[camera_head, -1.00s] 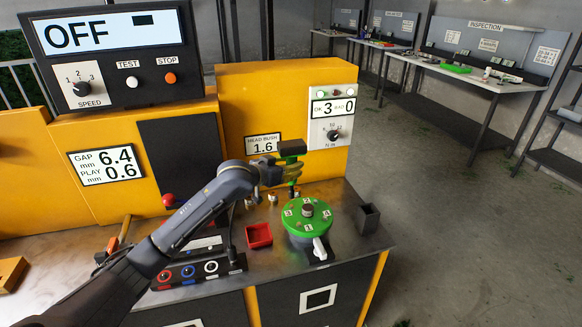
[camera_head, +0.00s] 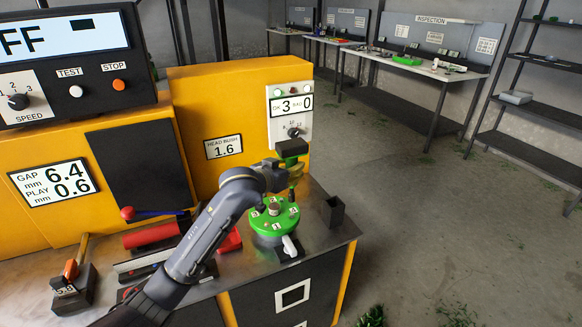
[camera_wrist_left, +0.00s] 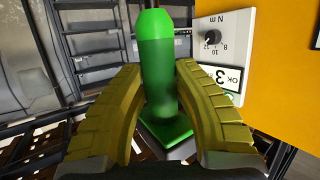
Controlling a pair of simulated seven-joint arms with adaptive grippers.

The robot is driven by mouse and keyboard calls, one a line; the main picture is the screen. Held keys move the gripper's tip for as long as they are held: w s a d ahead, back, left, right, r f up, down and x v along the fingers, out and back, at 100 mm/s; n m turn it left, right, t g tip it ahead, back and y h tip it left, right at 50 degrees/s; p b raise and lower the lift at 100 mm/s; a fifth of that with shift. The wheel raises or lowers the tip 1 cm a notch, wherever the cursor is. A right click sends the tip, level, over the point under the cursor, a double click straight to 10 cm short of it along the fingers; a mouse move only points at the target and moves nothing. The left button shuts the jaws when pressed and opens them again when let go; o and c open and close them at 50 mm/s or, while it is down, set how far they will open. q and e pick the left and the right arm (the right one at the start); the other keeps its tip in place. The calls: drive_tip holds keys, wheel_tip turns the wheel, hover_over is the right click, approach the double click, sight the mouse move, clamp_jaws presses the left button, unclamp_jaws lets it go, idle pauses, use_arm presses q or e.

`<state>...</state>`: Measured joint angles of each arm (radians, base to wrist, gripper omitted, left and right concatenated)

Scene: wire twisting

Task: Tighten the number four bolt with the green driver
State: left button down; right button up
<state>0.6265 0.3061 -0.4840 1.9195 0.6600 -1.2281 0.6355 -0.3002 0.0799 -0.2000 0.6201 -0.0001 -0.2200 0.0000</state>
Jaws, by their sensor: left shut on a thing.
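The green driver (camera_head: 292,147) is upright in my left gripper (camera_head: 291,173), its dark green block-shaped end on top. In the left wrist view the bright green driver body (camera_wrist_left: 159,60) stands between the yellow ribbed fingers of my left gripper (camera_wrist_left: 160,80). The green round plate (camera_head: 265,224) with small number tags and a grey hub (camera_head: 274,209) sits on the bench below. The driver is above the plate's back right side; I cannot tell whether its tip touches a bolt. The tags are too small to read surely. My right gripper is out of view.
A white lever (camera_head: 290,246) sticks out at the plate's front. A dark open box (camera_head: 333,211) stands to its right near the bench edge. A red tray (camera_head: 231,240) is partly behind my left arm. The yellow panel (camera_head: 225,100) with a torque dial rises behind.

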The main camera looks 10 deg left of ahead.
sight(290, 189)
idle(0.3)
use_arm(q)
drive_tip(key=shift+f, duration=2.5)
drive_tip(key=shift+s+f, duration=0.1)
drive_tip(key=shift+f, duration=1.25)
idle(1.4)
drive_tip(key=shift+r, duration=0.1)
